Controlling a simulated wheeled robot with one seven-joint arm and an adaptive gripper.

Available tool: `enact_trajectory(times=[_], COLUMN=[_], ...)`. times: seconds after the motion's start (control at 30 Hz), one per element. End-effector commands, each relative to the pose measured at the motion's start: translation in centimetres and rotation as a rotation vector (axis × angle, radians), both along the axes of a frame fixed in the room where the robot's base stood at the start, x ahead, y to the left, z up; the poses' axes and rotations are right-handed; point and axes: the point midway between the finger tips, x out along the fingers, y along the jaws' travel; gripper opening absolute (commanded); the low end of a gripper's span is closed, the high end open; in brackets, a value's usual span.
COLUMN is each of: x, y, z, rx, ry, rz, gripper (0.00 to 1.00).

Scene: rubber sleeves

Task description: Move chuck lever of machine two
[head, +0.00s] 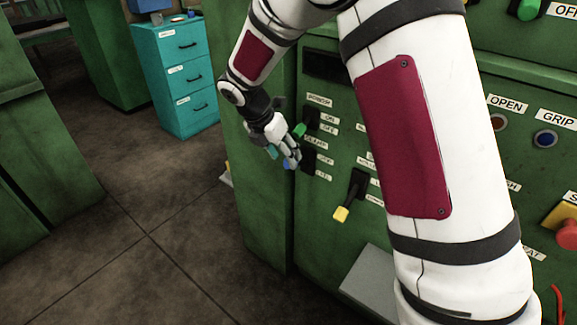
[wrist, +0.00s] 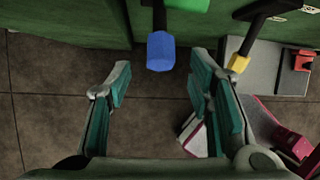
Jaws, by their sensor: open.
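My gripper (head: 281,157) is at the left part of the green machine's front panel, by a lever with a blue handle (head: 288,165). In the wrist view my gripper (wrist: 160,78) is open and empty. The blue handle (wrist: 160,52) shows in the gap between the fingers, apart from both. A green-handled lever (head: 299,130) is just above it, and its edge also shows in the wrist view (wrist: 186,4). A yellow-handled lever (head: 341,214) hangs lower to the right. Small labels stand beside the levers; I cannot tell which one reads chuck.
My arm hides the middle of the green panel (head: 270,190). Buttons, including a blue one (head: 545,139) and a red one (head: 567,236), are at the right. A grey box (head: 368,281) juts out below the yellow lever. A teal drawer cabinet (head: 178,80) stands behind. The floor at left is clear.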

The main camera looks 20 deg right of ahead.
Motion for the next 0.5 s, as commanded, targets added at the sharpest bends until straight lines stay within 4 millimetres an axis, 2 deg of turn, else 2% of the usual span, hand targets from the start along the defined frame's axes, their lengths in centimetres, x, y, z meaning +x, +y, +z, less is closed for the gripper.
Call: enact_trajectory(times=[0.03, 0.2, 0.5], x=[0.1, 0.5, 0.7], y=[-0.4, -1.4, -2.0], z=[-1.1, -3.3, -4.7], rx=[-0.001, -0.001, 0.000], ry=[0.003, 0.002, 0.000], rz=[0.000, -0.001, 0.000], gripper=[0.47, 0.47, 0.47])
